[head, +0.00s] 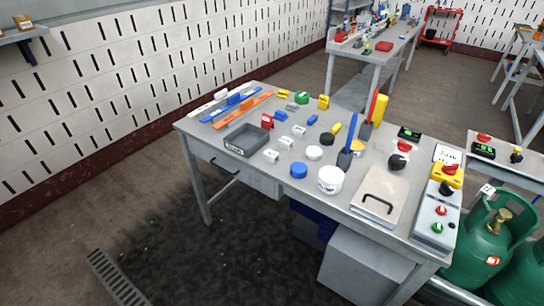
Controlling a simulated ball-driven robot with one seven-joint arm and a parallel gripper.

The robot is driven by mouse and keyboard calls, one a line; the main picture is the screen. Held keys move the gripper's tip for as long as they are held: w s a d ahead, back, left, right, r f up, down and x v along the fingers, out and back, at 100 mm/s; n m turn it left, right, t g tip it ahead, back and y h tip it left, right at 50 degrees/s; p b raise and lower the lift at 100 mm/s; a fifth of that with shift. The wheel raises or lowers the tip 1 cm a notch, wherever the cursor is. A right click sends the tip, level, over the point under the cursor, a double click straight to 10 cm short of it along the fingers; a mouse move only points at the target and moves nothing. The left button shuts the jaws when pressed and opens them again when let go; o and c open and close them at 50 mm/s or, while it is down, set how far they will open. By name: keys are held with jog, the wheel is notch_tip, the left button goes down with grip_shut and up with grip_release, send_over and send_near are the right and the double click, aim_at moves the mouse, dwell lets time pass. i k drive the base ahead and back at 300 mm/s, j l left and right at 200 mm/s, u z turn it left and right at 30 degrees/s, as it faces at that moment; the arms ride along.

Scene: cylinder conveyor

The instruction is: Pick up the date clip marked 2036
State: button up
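Several small white block-like pieces stand near the middle of the grey table (232,172). One white piece (271,156) is nearest the front edge, another white piece (285,143) is just behind it, and a third white piece (299,131) is further back. They may be the date clips, but their markings are too small to read. I cannot tell which one is marked 2036. A small red piece (267,122) stands behind the grey tray, its marking also unreadable. My gripper is not in view.
A grey tray (236,149) lies left of the white pieces. A blue lid (299,171), white tub (331,180) and steel box with handle (372,207) are to the right. Scoops and a control panel (436,222) stand further right. Green gas cylinders (480,245) stand beside the table.

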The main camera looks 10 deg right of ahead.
aim_at(270, 155)
jog(key=i+u, duration=0.2)
jog(key=u, duration=1.1)
jog(key=i+l, duration=0.2)
jog(key=l, duration=0.15)
jog(key=i+l, duration=0.2)
jog(key=l, duration=0.15)
jog(key=i+l, duration=0.2)
jog(key=l, duration=0.15)
jog(key=i+l, duration=0.2)
jog(key=l, duration=0.15)
jog(key=u, duration=0.05)
